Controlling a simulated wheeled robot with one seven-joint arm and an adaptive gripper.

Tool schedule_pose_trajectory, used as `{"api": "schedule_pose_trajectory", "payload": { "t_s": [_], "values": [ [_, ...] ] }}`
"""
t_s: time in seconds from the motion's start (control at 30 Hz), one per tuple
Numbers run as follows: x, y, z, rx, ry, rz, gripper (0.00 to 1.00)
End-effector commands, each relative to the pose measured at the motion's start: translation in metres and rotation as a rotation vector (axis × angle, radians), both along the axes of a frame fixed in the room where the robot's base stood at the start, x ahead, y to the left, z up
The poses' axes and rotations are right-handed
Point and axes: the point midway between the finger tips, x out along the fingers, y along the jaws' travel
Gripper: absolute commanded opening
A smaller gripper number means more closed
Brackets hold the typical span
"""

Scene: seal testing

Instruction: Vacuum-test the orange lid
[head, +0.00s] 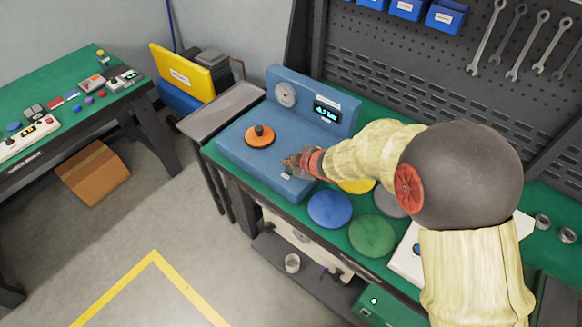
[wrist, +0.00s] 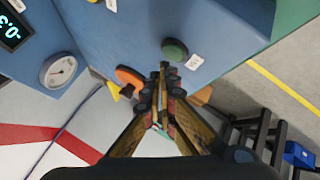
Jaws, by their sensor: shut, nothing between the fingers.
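The orange lid (head: 252,141) lies on the left of the blue test station's top (head: 236,158), with a knob at its middle. In the wrist view the lid (wrist: 128,76) is partly hidden behind my fingers. My gripper (head: 289,161) is shut and empty, above the station's top to the right of the lid. In the wrist view my fingertips (wrist: 164,68) are close to a green button (wrist: 174,50); I cannot tell whether they touch it. A round gauge (head: 285,94) and a lit display (head: 327,111) are on the station's upright back panel. The display shows a negative reading, about -0.3.
A blue disc (head: 329,208), a green disc (head: 371,235) and partly hidden yellow (head: 357,187) and grey ones lie on the green bench right of the station. A grey side table (head: 222,108) stands left. Tools hang on the pegboard behind.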

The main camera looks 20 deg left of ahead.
Motion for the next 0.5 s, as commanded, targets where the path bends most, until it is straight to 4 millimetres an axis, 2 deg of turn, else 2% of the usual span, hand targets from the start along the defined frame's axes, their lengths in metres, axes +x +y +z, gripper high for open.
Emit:
{"api": "schedule_pose_trajectory", "payload": {
  "t_s": [0.27,0.5],
  "values": [
    [0.000,0.000,0.000,0.000,0.001,-0.001,0.00],
    [0.000,0.000,0.017,0.000,0.001,-0.001,0.00]
  ]
}}
